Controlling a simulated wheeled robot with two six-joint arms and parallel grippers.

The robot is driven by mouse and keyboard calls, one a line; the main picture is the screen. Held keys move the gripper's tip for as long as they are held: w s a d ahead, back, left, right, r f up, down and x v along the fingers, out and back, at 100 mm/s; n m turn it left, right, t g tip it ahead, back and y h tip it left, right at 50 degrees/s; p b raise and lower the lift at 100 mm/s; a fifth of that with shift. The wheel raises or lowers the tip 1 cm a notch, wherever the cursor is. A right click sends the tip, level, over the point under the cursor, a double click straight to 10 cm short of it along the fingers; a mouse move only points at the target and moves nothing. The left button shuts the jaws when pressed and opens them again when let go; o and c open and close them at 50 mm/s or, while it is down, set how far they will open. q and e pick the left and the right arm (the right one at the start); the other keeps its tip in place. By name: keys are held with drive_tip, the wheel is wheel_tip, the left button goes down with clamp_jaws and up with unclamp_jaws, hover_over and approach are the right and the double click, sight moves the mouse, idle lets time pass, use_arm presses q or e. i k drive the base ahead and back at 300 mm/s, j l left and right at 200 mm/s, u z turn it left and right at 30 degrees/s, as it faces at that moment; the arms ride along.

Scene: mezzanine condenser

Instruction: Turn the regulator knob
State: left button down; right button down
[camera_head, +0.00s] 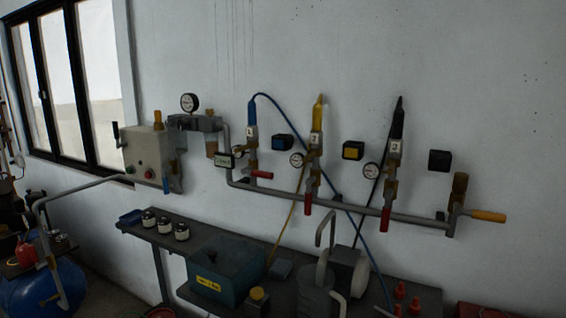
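A grey regulator-like unit (195,122) is on the wall at the left, with a round white gauge (190,102) above it and an amber bowl (211,148) below. A small orange-brown upright piece (157,118) stands by the top of the grey control box (146,150); it may be a knob, but I cannot tell for sure. Which part is the regulator knob is not clear at this size. Neither of my grippers shows in the head view.
A grey pipe manifold (340,206) with red-handled valves, gauges and coloured hoses runs along the wall. An orange handle (487,215) juts out at right. Below, a dark bench (155,237) carries jars, a blue-green box (226,268) and a grey jug-like object (317,290).

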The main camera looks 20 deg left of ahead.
sight(182, 125)
drive_tip(key=u, duration=1.35)
drive_tip(key=i+j, duration=1.15)
drive_tip(key=i+j+u, duration=0.05)
